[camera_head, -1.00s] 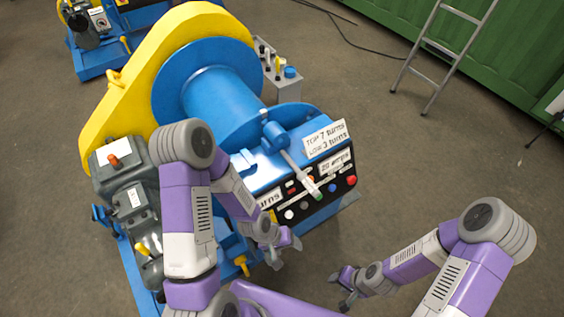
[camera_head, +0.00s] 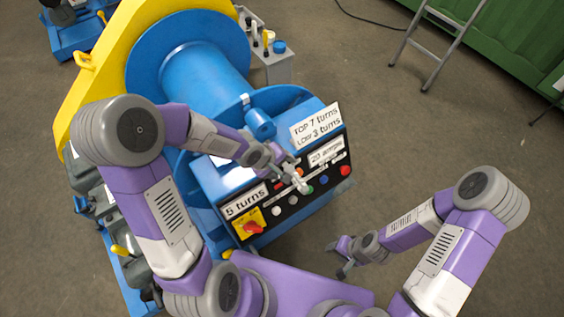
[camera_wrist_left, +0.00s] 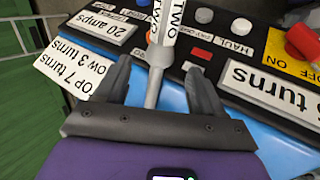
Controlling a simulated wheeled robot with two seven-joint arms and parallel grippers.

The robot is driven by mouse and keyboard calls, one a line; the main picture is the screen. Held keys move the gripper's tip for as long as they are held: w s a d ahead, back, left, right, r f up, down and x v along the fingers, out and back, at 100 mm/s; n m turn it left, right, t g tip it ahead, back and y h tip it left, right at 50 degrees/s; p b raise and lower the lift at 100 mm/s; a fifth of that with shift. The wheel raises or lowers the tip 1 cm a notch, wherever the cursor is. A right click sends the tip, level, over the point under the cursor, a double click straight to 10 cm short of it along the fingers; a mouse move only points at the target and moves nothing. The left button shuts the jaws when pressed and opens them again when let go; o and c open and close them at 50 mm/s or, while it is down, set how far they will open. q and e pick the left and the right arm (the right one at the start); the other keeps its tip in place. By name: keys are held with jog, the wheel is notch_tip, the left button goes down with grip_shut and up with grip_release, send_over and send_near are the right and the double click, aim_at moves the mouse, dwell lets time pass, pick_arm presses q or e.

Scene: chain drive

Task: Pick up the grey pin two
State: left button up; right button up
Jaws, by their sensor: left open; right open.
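A grey rod (camera_wrist_left: 152,92) with a white end lettered TWO (camera_wrist_left: 165,25) shows between my left fingers in the left wrist view. It looks like the lever on the winch; I cannot tell whether it is the grey pin two. Small upright pins (camera_head: 254,33) stand on a grey box at the back; their lettering is too small to read. My left gripper (camera_head: 292,180) is open over the control panel, and its open fingers also show in the wrist view (camera_wrist_left: 160,75), on either side of the rod. My right gripper (camera_head: 343,260) is open and empty over the floor.
The blue winch drum (camera_head: 195,75) and yellow guard (camera_head: 95,85) stand at the left. The control panel (camera_head: 300,195) has buttons and a red switch (camera_head: 253,228). The grey box (camera_head: 277,70) stands behind. A ladder (camera_head: 440,45) is at the back right. Floor to the right is clear.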

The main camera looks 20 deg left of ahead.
aim_at(286, 168)
pick_arm(q)
jog(key=shift+b+x, duration=0.65)
jog(key=shift+x, duration=0.95)
jog(key=shift+r, duration=0.1)
jog(key=shift+c, duration=0.4)
grip_shut()
